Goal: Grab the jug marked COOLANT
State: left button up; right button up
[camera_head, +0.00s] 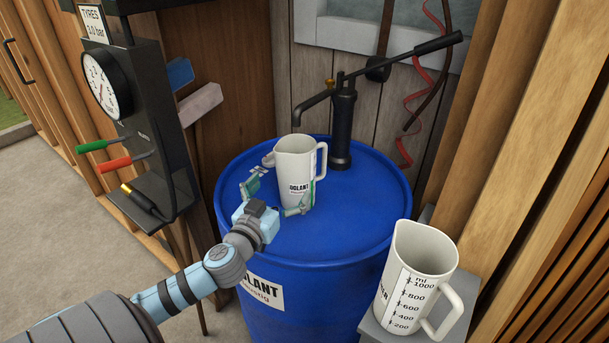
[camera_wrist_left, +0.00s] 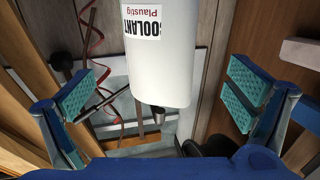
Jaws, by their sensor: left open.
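The jug marked COOLANT (camera_head: 294,165) is white and stands upright on the blue drum, its handle to the right and its label partly hidden in the head view. In the left wrist view the jug (camera_wrist_left: 160,65) fills the middle, with COOLANT and Plaustig on its label. My left gripper (camera_head: 277,196) is open at the near side of the jug. Its teal pads show on either side of the jug in the wrist view, with visible gaps, so it is not gripped. My right gripper is not in view.
The blue drum (camera_head: 356,222) carries a black hand pump (camera_head: 342,125) behind the jug. A second white jug (camera_head: 419,270) with a millilitre scale stands on a grey stand at the lower right. A tyre gauge post (camera_head: 140,110) with hoses is at the left.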

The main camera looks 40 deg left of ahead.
pick_arm(q)
jog(key=x, duration=0.7)
jog(key=p+x, duration=0.1)
jog(key=x, duration=0.2)
jog(key=shift+w+f, duration=0.35)
jog(key=shift+r, duration=0.1)
jog(key=c, duration=2.1)
